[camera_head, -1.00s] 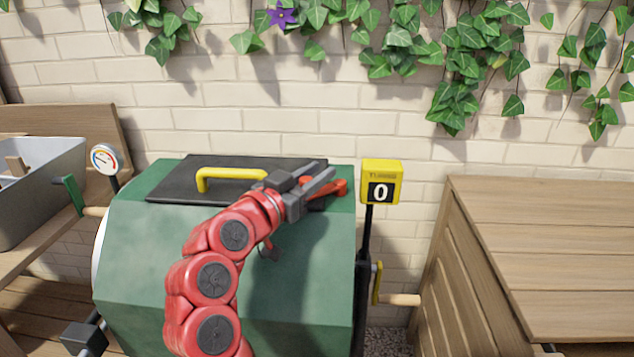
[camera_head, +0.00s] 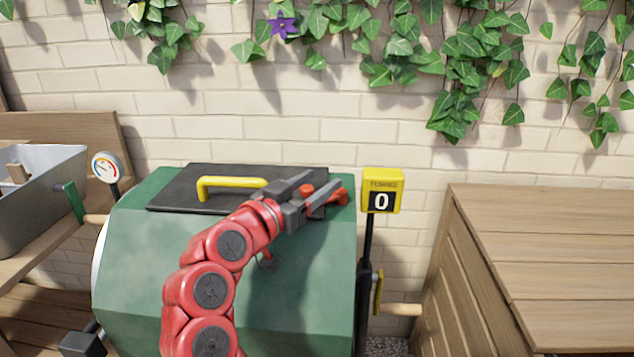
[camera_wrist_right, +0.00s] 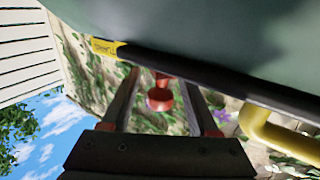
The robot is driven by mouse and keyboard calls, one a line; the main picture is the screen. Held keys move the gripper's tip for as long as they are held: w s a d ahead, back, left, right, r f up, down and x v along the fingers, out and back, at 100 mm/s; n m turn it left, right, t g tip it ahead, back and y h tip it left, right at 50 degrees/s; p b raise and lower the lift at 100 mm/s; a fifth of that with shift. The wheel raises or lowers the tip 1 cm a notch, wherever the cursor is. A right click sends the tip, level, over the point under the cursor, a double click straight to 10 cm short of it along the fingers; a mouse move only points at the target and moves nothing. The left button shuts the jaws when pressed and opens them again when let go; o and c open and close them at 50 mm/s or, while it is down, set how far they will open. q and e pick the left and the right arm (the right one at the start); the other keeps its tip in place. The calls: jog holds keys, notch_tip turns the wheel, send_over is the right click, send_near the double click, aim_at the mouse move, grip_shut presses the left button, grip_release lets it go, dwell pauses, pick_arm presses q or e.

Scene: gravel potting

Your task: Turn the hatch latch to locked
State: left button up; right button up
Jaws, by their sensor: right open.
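The hatch (camera_head: 170,198) is a black lid with a yellow handle (camera_head: 232,182) on top of a green drum (camera_head: 135,260). The red hatch latch (camera_head: 342,197) lies at the hatch's right end, partly hidden by my right gripper (camera_head: 324,184). My right gripper is open, its fingers on either side of the latch's red knob. In the right wrist view the red knob (camera_wrist_right: 160,98) shows between the two fingers, with a gap on both sides. Whether a finger touches the latch cannot be told. My left gripper is not in view.
A yellow counter box (camera_head: 382,190) reading 0 stands on a post right of the drum. A round gauge (camera_head: 107,167) and a grey tub (camera_head: 45,205) are at left. A wooden bin (camera_head: 540,230) stands at right, a brick wall with ivy behind.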

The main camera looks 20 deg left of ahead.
jog(key=p+v, duration=0.1)
jog(key=v, duration=1)
jog(key=shift+s+a, duration=0.15)
jog(key=shift+s, duration=0.15)
